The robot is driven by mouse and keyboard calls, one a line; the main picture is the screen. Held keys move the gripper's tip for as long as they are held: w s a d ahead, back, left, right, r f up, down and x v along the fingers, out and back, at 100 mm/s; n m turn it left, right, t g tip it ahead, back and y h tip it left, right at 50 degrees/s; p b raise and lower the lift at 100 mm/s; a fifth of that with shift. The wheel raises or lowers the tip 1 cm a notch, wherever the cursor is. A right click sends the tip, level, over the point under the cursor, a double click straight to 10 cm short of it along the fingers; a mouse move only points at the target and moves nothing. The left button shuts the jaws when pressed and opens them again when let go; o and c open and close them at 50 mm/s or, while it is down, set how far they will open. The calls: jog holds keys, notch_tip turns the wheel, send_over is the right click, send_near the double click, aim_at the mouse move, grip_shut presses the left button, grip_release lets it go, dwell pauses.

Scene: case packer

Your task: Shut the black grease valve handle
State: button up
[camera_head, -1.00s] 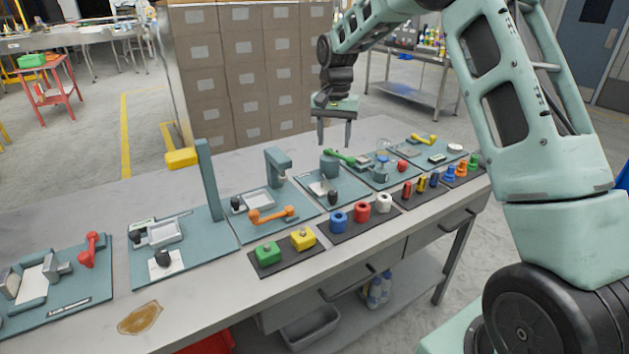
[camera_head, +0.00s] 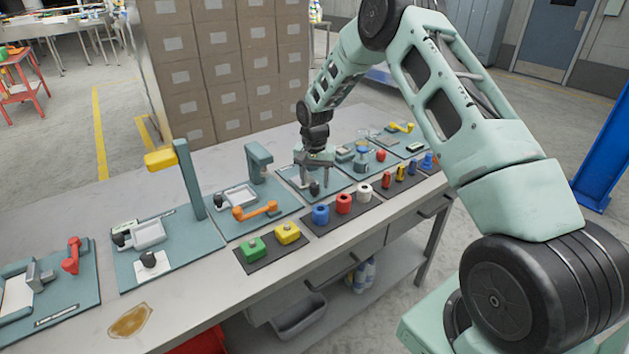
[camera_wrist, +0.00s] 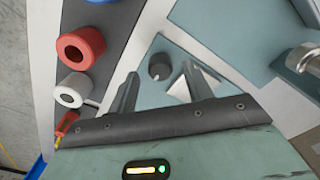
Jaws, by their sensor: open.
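A small round black handle (camera_head: 314,188) stands on a teal panel (camera_wrist: 150,98) in the middle of the row; I take it for the grease valve handle, but cannot read a label. It also shows in the wrist view (camera_wrist: 160,66), with a pale patch beside it. My gripper (camera_head: 314,179) points down over this panel. In the wrist view my gripper (camera_wrist: 160,70) has its fingers apart, one on each side of the black handle. I cannot tell whether they touch it. My fingers and hand hide part of the panel.
Blue, red and white rings (camera_head: 343,204) lie on a dark mat in front of the panel. Left is a panel with an orange handle (camera_head: 255,211); right, one with a red knob (camera_head: 381,155). Another black knob (camera_head: 148,258) is far left. A silver part (camera_wrist: 304,59) sits at the wrist view's right.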

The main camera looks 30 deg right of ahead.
jog(key=shift+f, duration=0.85)
jog(key=shift+c, duration=0.3)
jog(key=c, duration=0.9)
